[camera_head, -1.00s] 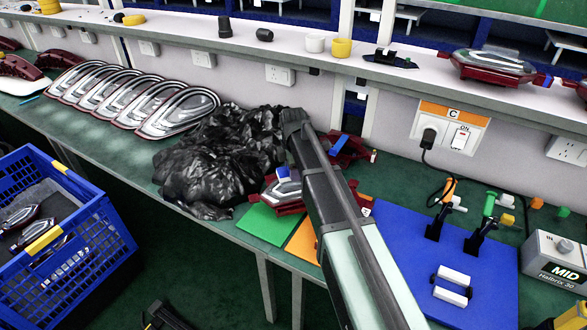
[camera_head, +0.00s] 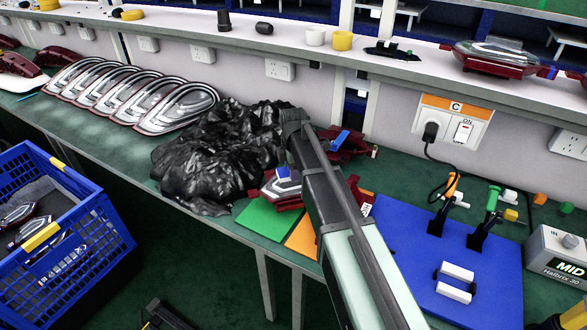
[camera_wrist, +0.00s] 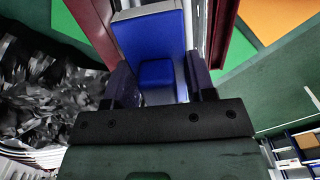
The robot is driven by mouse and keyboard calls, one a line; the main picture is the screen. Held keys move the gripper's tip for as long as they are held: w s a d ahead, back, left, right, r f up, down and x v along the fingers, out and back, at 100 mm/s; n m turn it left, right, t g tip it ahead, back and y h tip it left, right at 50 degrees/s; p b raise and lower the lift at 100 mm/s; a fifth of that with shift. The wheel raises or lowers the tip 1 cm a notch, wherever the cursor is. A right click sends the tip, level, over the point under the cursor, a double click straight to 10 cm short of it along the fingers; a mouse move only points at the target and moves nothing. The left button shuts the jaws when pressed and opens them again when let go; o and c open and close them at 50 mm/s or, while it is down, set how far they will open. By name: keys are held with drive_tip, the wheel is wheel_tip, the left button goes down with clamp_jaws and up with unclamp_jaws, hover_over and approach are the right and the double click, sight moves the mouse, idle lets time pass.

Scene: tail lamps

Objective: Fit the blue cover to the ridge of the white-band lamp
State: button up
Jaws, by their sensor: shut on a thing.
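My gripper (camera_wrist: 159,82) is shut on the blue cover (camera_wrist: 155,38), seen between its two dark fingers in the wrist view. The cover is over a dark red lamp (camera_wrist: 237,50) with a pale, glossy middle. In the head view this lamp (camera_head: 287,188) lies on the green mat, with a patch of the blue cover (camera_head: 283,172) at its far end. My arm hides its right side, and my gripper cannot be seen there. A pale strip shows beside the cover, but I cannot tell whether it is a white band. Whether the cover is seated on the ridge is hidden.
A crumpled black bag (camera_head: 212,165) lies close on the left. A second red lamp (camera_head: 347,148) with a blue piece lies behind my arm. The green mat (camera_head: 264,219) and orange mat (camera_head: 303,238) are in front. A blue board (camera_head: 405,235) with upright fixtures is right.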

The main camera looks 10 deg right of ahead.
drive_tip(key=shift+f, duration=0.3)
drive_tip(key=shift+r, duration=0.1)
drive_tip(key=o, duration=1)
wheel_tip(320, 180, up, 11)
drive_tip(key=p, duration=1.1)
